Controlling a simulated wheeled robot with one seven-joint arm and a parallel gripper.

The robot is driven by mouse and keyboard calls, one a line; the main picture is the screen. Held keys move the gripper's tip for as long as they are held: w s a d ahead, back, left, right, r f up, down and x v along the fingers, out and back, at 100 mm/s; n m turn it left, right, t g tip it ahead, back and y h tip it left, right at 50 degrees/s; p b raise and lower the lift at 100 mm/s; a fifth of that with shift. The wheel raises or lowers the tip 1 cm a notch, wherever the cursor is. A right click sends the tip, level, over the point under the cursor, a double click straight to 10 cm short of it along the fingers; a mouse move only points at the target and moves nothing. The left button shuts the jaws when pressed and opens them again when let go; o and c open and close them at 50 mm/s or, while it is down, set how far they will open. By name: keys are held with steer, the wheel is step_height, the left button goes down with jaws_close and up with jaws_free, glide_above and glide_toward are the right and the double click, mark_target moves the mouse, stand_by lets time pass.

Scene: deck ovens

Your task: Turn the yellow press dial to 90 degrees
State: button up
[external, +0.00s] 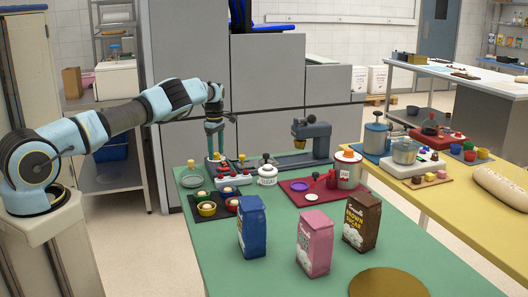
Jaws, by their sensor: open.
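A dark grey press (318,131) stands near the back edge of the green table.
On the green table (225,262), blue (252,227), pink (314,244) and brown (361,222) packages stand in front. A red mat (285,185) holds a pot (348,168). A white jar (267,175) stands between my gripper and the press. The front left is clear.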

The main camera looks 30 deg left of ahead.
mark_target(216, 154)
step_height(216, 154, up, 11)
steer(key=b, duration=0.3)
steer(key=shift+f, duration=0.2)
